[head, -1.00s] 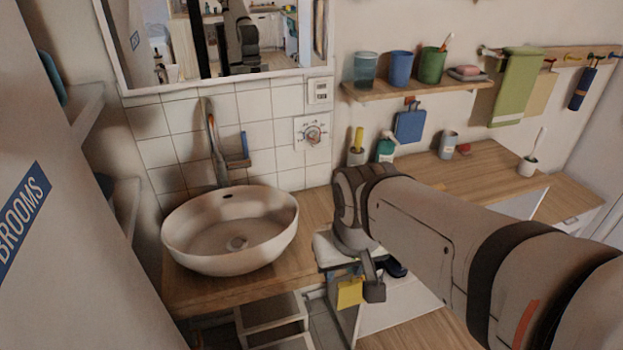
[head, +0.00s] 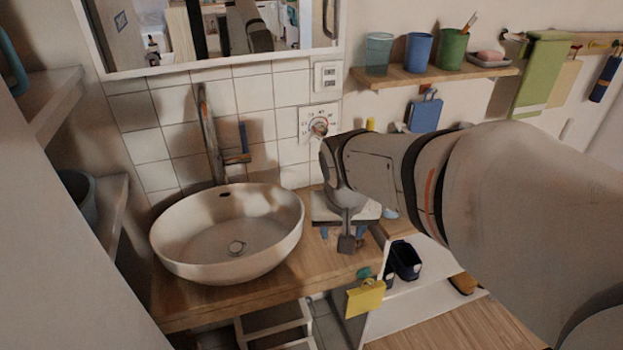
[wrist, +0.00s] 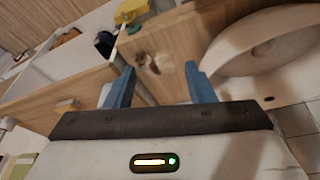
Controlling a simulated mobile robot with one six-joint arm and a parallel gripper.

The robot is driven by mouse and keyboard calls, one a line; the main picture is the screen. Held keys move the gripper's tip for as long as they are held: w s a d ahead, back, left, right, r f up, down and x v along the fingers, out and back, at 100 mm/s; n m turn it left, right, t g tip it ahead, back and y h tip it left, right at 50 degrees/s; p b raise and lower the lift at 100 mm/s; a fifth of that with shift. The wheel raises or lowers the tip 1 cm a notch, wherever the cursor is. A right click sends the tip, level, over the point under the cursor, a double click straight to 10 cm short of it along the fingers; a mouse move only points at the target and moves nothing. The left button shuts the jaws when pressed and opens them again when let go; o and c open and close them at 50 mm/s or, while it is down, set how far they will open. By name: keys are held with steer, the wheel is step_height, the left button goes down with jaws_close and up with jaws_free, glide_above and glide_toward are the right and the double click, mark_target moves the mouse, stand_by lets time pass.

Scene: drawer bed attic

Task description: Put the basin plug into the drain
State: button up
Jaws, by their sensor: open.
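A white oval basin (head: 175,250) stands on the wooden counter, left of centre in the head view. Its round drain (head: 236,247) shows at the bottom; in the wrist view the drain (wrist: 263,47) is at the upper right. My gripper (wrist: 159,68) is open and empty, pointing down over the counter right of the basin in the head view. A small brownish, pale item (wrist: 148,63), which looks like the plug, lies on the counter between and beyond the blue fingers in the wrist view. My gripper and wrist hide that spot in the head view.
The tap (head: 209,130) rises behind the basin. A yellow item (head: 365,298) hangs at the counter's front edge, with dark containers (head: 405,260) beyond it. A cup shelf (head: 400,76) is on the wall above. The counter between gripper and basin looks clear.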

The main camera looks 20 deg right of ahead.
steer(key=w+d+f+m+b, duration=0.2)
steer(key=w+d+f, duration=0.1)
steer(key=f, duration=0.3)
steer(key=w+d+f+m+h+b, duration=0.1)
steer(key=w+d+f+b, duration=0.2)
steer(key=w+f, duration=0.3)
steer(key=w+d+f+m+h+b, duration=0.1)
steer(key=w+d+f+m+b, duration=0.1)
steer(key=w+d+f, duration=0.2)
steer(key=shift+w+d+f+m+b, duration=0.1)
steer(key=shift+d+f+m+b, duration=0.05)
steer(key=shift+f, duration=0.65)
steer(key=shift+w+d+f+m+b, duration=0.1)
steer(key=shift+f+m+b, duration=0.05)
steer(key=shift+f, duration=0.65)
steer(key=c, duration=0.7)
steer(key=shift+o, duration=0.2)
steer(key=shift+r, duration=0.1)
